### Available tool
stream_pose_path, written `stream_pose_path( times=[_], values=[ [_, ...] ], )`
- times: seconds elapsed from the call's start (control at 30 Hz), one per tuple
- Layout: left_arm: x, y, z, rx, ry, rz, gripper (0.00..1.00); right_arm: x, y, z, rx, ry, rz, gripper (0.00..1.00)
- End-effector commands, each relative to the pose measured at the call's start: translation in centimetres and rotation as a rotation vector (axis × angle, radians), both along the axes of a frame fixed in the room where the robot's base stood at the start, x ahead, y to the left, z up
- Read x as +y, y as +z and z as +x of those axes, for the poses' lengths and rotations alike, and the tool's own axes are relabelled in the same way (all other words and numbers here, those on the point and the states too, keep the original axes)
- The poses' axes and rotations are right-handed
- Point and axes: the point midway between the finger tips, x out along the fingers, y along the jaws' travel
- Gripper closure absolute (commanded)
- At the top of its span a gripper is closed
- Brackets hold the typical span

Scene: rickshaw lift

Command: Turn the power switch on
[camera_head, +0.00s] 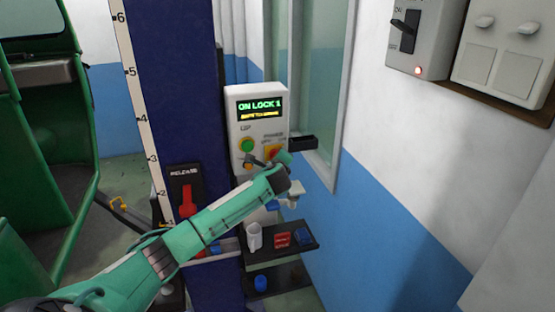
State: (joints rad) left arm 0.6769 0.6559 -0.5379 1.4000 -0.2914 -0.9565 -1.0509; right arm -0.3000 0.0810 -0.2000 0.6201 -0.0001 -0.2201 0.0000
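A white control panel (247,104) on the blue column has a lit display reading "ON LOCK 1", with a smaller yellow line below. Under it are a green UP button (247,145) and a red-and-yellow rotary switch (272,151), with a small label above it that looks like POWER. My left gripper (254,161) is at the panel's lower part, just below these controls and partly covering them. Its fingers are small and partly hidden, so I cannot tell their opening or contact. My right gripper is out of view.
A red release lever (187,199) is left of the panel. Shelves (285,243) with small items stand below. A green vehicle (40,130) is at left.

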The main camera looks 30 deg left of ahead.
Motion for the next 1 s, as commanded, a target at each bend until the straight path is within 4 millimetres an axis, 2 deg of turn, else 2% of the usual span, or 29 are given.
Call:
stream_pose_path(
  times=[0.6, 0.63, 0.73, 1.0],
  values=[
    [-0.02, -0.26, -0.05, 0.037, 0.001, 0.028, 0.66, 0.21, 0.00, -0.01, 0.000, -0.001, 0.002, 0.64],
    [-0.03, -0.27, -0.05, 0.037, 0.001, 0.028, 0.40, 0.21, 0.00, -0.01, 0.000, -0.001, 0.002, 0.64],
    [-0.02, -0.23, -0.04, 0.036, 0.000, 0.028, 0.22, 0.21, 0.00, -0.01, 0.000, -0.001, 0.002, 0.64],
    [-0.02, -0.10, -0.04, 0.033, 0.000, 0.027, 0.22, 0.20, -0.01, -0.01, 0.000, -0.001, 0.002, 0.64]
  ],
)
